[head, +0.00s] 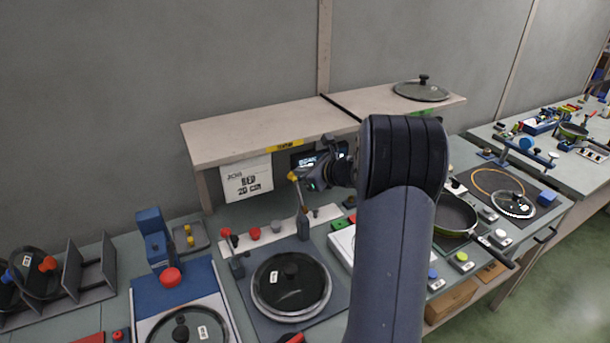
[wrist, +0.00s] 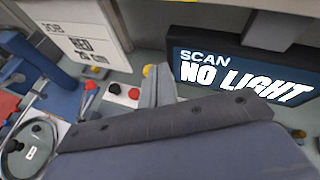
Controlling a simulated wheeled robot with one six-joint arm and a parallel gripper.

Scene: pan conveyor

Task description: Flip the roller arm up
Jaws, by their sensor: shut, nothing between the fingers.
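A grey upright post (head: 303,222) with a yellow tip (head: 293,176) stands on the bench behind the round lidded pan. It looks like the roller arm, though I cannot tell for certain. My gripper (head: 306,183) is close to the yellow tip, at the post's upper end; I cannot tell whether they touch. In the wrist view, my gripper (wrist: 158,82) is shut and empty, and a bit of yellow (wrist: 148,70) shows just behind its fingertips. The fingers and wrist housing hide most of what lies below. My arm hides part of the bench in the head view.
A lidded pan (head: 290,284) sits in front of the post. A red-tipped lever (head: 233,255) stands to its left. A shelf (head: 270,138) overhangs behind, with a job card (head: 247,179) and a screen reading "SCAN NO LIGHT" (wrist: 240,75) below it. A green pan (head: 455,215) is right.

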